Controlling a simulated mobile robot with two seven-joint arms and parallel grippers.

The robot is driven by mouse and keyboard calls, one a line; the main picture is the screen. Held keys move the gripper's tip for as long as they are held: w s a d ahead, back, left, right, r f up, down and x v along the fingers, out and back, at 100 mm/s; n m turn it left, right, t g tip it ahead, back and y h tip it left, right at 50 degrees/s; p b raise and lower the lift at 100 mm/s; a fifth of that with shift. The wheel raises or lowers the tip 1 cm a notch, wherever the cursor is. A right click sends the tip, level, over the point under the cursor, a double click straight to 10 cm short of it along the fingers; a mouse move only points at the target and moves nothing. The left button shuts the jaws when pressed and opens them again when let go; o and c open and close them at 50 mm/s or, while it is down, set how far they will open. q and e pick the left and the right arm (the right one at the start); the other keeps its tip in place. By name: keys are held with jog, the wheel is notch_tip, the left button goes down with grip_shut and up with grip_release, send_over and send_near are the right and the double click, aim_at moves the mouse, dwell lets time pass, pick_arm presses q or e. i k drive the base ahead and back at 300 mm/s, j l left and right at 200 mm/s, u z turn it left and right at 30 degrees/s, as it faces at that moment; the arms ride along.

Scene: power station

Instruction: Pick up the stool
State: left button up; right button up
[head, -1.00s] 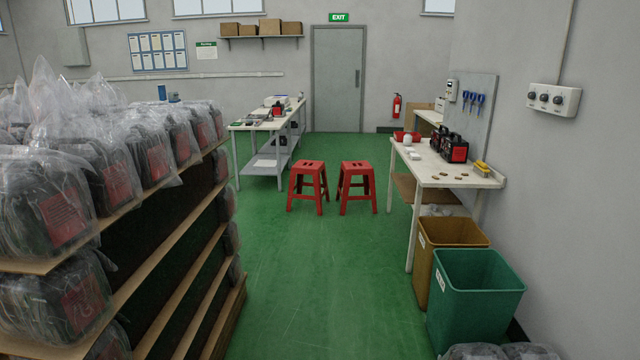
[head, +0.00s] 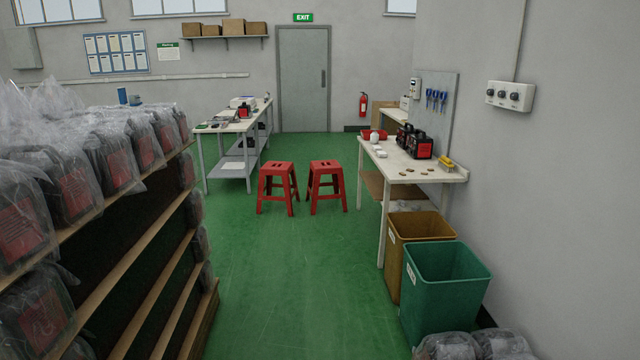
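Two red stools stand upright side by side on the green floor ahead, a small gap between them. The left stool (head: 278,187) is near the far left workbench. The right stool (head: 326,186) is nearer the right workbench. Both have square seats and splayed legs, and nothing rests on their seats. Neither of my grippers shows in the head view, and both stools are well away from me.
A wooden shelf (head: 150,262) with several bagged items lines the left. A white workbench (head: 405,172), a brown bin (head: 420,228) and a green bin (head: 447,290) stand on the right. Bagged items (head: 478,345) lie at the lower right. The green floor (head: 290,275) between is clear.

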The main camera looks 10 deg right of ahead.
aim_at(283, 169)
jog(key=i, duration=6.65)
jog(key=i+u, duration=0.35)
jog(key=i, duration=0.45)
